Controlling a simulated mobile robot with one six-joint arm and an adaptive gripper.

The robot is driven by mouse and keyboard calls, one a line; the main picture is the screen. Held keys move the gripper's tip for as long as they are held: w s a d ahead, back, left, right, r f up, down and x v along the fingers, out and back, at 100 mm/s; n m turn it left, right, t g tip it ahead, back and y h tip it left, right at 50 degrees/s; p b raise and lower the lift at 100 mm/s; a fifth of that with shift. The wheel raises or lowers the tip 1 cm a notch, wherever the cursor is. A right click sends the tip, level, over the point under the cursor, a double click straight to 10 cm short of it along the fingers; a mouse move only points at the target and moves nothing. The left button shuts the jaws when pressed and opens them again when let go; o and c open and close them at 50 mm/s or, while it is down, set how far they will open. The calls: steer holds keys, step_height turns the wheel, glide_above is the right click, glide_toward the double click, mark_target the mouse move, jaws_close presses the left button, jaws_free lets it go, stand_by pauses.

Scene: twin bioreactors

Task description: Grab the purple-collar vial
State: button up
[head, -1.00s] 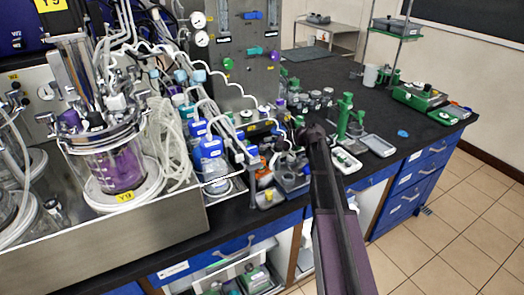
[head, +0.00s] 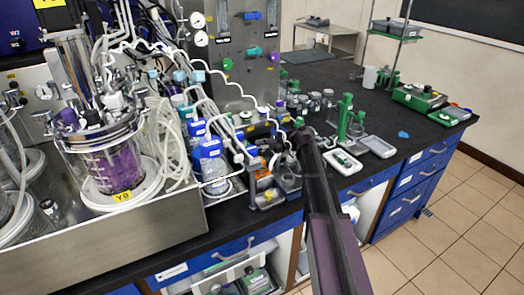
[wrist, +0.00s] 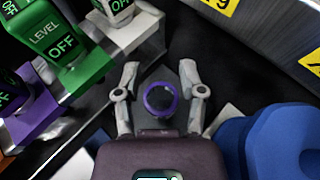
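The purple-collar vial (wrist: 161,99) shows from above in the wrist view, with a dark top inside a purple ring. It stands between the two fingers of my gripper (wrist: 159,69), which are open to its left and right. A gap shows between the vial and each finger. The vial's lower part is hidden from this angle. In the head view my arm reaches over the bench, and its dark links hide the gripper; I cannot make out the vial there.
In the wrist view, a green LEVEL OFF block (wrist: 55,38) and a purple block (wrist: 28,115) stand left. Blue shapes (wrist: 265,140) lie close at lower right. A metal edge (wrist: 255,40) runs at upper right. In the head view, a bioreactor vessel (head: 108,165) stands left.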

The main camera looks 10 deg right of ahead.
steer(key=c, duration=0.3)
steer(key=shift+r, duration=0.1)
step_height(320, 180, up, 10)
steer(key=p, duration=1)
stand_by(0.7)
